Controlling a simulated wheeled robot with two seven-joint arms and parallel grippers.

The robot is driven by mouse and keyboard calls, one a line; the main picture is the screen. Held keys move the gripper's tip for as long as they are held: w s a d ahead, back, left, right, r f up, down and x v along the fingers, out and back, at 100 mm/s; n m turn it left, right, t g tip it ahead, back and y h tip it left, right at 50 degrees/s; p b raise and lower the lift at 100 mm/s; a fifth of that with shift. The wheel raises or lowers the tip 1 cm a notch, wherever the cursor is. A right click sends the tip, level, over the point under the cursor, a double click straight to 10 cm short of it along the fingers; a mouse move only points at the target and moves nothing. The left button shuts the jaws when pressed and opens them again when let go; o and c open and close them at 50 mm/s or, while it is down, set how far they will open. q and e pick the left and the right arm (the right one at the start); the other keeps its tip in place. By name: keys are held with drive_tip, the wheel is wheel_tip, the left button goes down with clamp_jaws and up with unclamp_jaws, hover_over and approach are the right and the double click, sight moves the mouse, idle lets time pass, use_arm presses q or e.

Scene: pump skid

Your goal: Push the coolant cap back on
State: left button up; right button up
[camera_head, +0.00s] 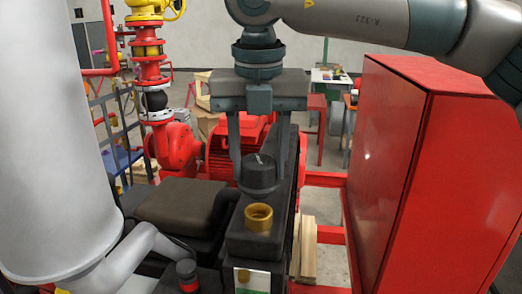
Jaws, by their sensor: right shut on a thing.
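The coolant cap (259,174) is a dark, round, ridged cap with a light mark on its top. My right gripper (257,170) points down and is shut on the coolant cap, one finger on each side of it. The brass filler neck (259,216) stands open on top of a dark narrow tank (240,240), nearer to the camera than the cap. The cap appears apart from the neck, above and behind it. My left gripper is not in view.
A large red cabinet (400,170) stands close on the right. A thick pale grey cylinder (55,130) fills the left. A red motor (225,150) and red pipework (150,75) lie behind. A black and red cap (187,270) is at the lower left.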

sight(258, 189)
drive_tip(key=shift+f, duration=0.9)
drive_tip(key=shift+w, duration=0.1)
drive_tip(key=shift+a, duration=0.1)
drive_tip(key=shift+b, duration=1.05)
drive_tip(key=shift+f+b, duration=1.75)
drive_tip(key=shift+b, duration=0.25)
idle(1.0)
drive_tip(key=o, duration=1.2)
drive_tip(key=shift+o, duration=0.2)
